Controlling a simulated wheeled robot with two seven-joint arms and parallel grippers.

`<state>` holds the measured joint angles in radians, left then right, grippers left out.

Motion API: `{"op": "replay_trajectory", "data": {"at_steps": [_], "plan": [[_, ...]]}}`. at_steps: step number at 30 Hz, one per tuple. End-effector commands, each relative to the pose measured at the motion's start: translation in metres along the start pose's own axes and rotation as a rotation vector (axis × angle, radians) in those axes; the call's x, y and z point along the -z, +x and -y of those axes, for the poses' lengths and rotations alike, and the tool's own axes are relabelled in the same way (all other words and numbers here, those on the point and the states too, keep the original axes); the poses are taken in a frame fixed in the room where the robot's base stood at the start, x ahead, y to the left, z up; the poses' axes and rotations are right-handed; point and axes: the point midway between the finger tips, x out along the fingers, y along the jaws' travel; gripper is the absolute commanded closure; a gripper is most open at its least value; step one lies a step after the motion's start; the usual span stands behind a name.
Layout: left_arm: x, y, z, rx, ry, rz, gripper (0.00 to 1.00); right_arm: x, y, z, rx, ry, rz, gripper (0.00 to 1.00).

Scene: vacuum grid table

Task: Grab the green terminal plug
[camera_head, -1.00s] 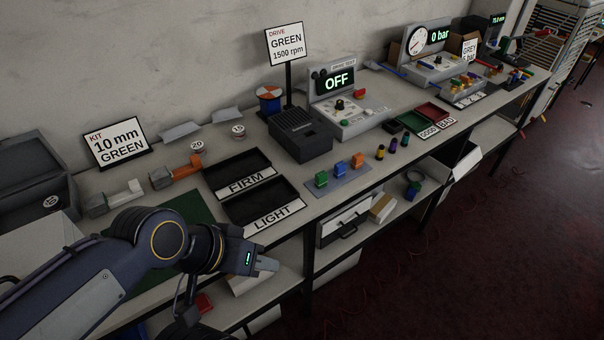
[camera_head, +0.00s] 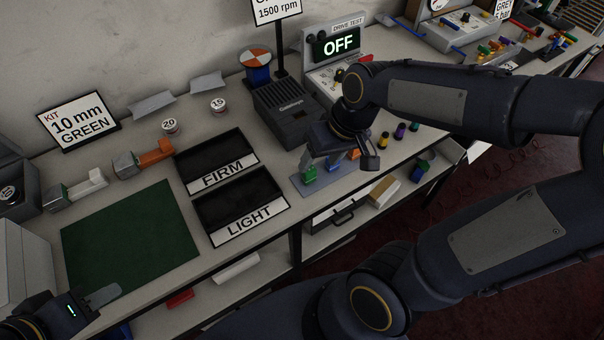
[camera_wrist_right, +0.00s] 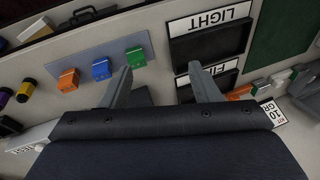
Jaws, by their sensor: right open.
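The green terminal plug (camera_head: 309,173) stands at the left end of a grey-blue strip (camera_head: 340,184), partly covered by my right gripper. The blue plug (camera_head: 332,163) and orange plug (camera_head: 353,154) stand beside it. In the right wrist view the green plug (camera_wrist_right: 135,57) is just beyond the tip of the left-hand finger, outside the gap; the blue plug (camera_wrist_right: 101,69) and orange plug (camera_wrist_right: 68,80) are farther left. My right gripper (camera_head: 338,157) is open and empty above the strip. My left gripper (camera_head: 104,297) is at the lower left by the green mat; its jaw opening is unclear.
The FIRM tray (camera_head: 229,179) and LIGHT tray (camera_head: 249,228) lie left of the strip. A dark box (camera_head: 290,118) and drive tester (camera_head: 337,44) stand behind. The green mat (camera_head: 130,240) is clear.

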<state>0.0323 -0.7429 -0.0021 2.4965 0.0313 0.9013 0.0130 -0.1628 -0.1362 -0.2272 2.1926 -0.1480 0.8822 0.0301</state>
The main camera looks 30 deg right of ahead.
Motion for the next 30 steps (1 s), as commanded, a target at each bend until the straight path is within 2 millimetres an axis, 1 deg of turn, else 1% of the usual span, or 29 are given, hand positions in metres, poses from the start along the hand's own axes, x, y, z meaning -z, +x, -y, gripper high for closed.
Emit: {"op": "replay_trajectory", "data": {"at_steps": [1, 3, 6, 10, 14, 22, 27, 30], "plan": [[-0.001, 0.001, 0.000, 0.000, 0.000, 0.000, 0.64, 0.013, 0.017, -0.005, -0.038, -0.021, 0.050, 0.44], [-0.001, 0.002, 0.001, 0.000, 0.000, 0.000, 0.64, 0.028, 0.035, -0.012, -0.091, -0.046, 0.099, 0.44], [-0.001, 0.002, 0.001, 0.000, 0.000, 0.000, 0.64, 0.043, 0.057, -0.021, -0.161, -0.081, 0.151, 0.44], [-0.001, 0.002, 0.001, 0.000, 0.000, 0.000, 0.64, 0.055, 0.075, -0.028, -0.223, -0.114, 0.191, 0.44], [-0.001, 0.002, 0.001, 0.000, 0.000, 0.000, 0.64, 0.058, 0.087, -0.033, -0.247, -0.125, 0.207, 0.44], [0.000, -0.001, 0.000, 0.000, 0.000, 0.000, 0.64, 0.052, 0.115, -0.040, -0.247, -0.125, 0.208, 0.44], [0.002, -0.004, -0.002, 0.000, 0.000, 0.000, 0.64, 0.046, 0.141, -0.045, -0.247, -0.125, 0.210, 0.44], [0.002, -0.005, -0.002, 0.000, 0.000, 0.000, 0.64, 0.045, 0.151, -0.048, -0.246, -0.125, 0.206, 0.44]]}}
